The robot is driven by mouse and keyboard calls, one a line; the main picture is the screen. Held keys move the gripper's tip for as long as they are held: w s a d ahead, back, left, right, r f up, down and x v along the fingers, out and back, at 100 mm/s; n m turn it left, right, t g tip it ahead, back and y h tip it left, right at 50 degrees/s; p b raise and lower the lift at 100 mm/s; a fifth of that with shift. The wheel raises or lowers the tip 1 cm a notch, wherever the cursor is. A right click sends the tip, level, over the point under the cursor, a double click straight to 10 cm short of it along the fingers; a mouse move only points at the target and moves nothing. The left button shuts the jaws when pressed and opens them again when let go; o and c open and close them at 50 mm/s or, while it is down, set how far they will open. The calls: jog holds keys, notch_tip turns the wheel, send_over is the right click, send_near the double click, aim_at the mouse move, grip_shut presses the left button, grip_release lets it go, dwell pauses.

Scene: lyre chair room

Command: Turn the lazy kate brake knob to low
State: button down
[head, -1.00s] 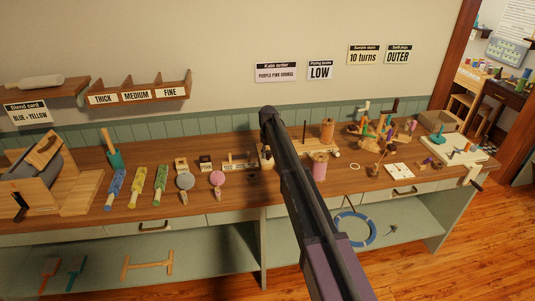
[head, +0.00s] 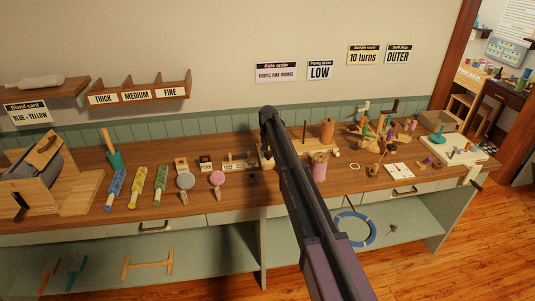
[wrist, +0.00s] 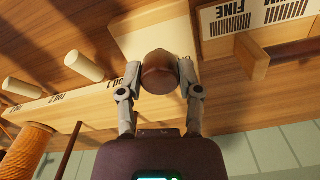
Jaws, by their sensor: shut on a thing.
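In the wrist view, a rounded brown knob (wrist: 158,74) sits in front of a pale wooden block (wrist: 158,32). My gripper (wrist: 159,75) has one grey finger on each side of the knob and is shut on it. A wooden rail (wrist: 58,103) with small dark lettering runs left of it; the lettering is upside down and I cannot read it surely. In the head view, the lazy kate base (head: 266,161) is partly behind my arm, with an orange spool (head: 327,131) and a pink spool (head: 320,169). My fingertips and the knob's setting are hidden there.
The wall sign "Plying brake LOW" (head: 320,71) hangs above the bench. A small board (head: 238,163) and round-headed tools (head: 217,180) lie left of the kate. A skein winder with bobbins (head: 380,130) stands to its right. The wrist view shows a striped "FINE" label (wrist: 232,18) close right.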

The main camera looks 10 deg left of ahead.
jog(key=shift+s, duration=0.2)
jog(key=shift+c, duration=1.7)
grip_release()
jog(key=shift+o, duration=0.4)
jog(key=shift+w, duration=0.1)
jog(key=shift+f, duration=0.1)
